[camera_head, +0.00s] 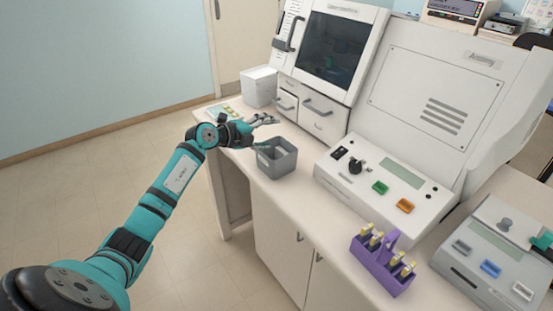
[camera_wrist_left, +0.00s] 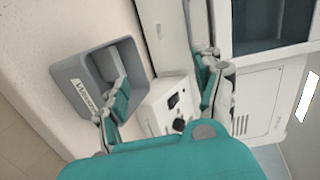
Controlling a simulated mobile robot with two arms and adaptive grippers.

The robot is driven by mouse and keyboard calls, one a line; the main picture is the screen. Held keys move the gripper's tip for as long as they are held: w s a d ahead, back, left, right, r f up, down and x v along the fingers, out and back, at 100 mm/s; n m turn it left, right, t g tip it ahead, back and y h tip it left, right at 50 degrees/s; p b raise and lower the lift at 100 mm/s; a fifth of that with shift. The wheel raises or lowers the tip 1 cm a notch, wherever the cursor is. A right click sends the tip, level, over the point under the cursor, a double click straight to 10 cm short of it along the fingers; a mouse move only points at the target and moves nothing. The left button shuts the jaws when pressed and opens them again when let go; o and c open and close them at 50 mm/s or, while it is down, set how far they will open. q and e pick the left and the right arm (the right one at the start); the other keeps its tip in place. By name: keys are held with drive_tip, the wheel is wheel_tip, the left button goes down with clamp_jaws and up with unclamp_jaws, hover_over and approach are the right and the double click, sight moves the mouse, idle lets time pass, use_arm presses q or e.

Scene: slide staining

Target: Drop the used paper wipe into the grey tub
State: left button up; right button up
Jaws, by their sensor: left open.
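The grey tub (camera_head: 277,163) stands on the bench near its front edge, left of the white console. It also shows in the left wrist view, with a label on its rim (camera_wrist_left: 66,72). My left gripper (camera_head: 266,132) is open, with its fingers spread at and above the tub's far-left side. In the left wrist view my left gripper (camera_wrist_left: 162,85) has nothing between its fingers, and one finger overlaps the tub's opening. I cannot make out the paper wipe in either view; part of the tub's inside is hidden.
A white bin (camera_head: 259,86) stands behind the gripper. The white console (camera_head: 385,190) is right of the tub. A purple rack (camera_head: 388,268) with several yellow-topped bottles stands nearer on the bench. A grey device (camera_head: 497,258) is at the right. Bare bench lies between tub and rack.

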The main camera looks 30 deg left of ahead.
use_arm(q)
drive_tip(key=v, duration=1.2)
wheel_tip(320, 180, down, 26)
drive_tip(key=s+d+n+t+y, duration=0.1)
drive_tip(key=s+n, duration=0.2)
drive_tip(key=n, duration=0.6)
drive_tip(key=s+d+f+n+g+y, duration=0.15)
drive_tip(key=s+f, duration=0.25)
drive_tip(key=f, duration=0.4)
drive_tip(key=s+d+f+n+g+y, duration=0.1)
drive_tip(key=s+f+n+y, duration=0.2)
drive_tip(key=f, duration=0.6)
drive_tip(key=s+d+f+n+g, duration=0.2)
drive_tip(key=s+d+f+g, duration=0.15)
drive_tip(key=s+f, duration=0.5)
drive_tip(key=s+d+f+n+g, duration=0.2)
drive_tip(key=s+d+f, duration=0.3)
drive_tip(key=s+f, duration=0.4)
drive_tip(key=s+d+f+g, duration=0.1)
drive_tip(key=s+d+f, duration=0.1)
drive_tip(key=s, duration=0.5)
drive_tip(key=s+d+f+n+g+h, duration=0.1)
drive_tip(key=s+d+f+g, duration=0.1)
drive_tip(key=s+d, duration=0.3)
drive_tip(key=s+d+f+g, duration=0.2)
drive_tip(key=s+d, duration=0.1)
drive_tip(key=s, duration=0.6)
drive_tip(key=shift+d+b, duration=0.35)
drive_tip(key=shift+b, duration=0.1)
drive_tip(key=shift+h, duration=0.25)
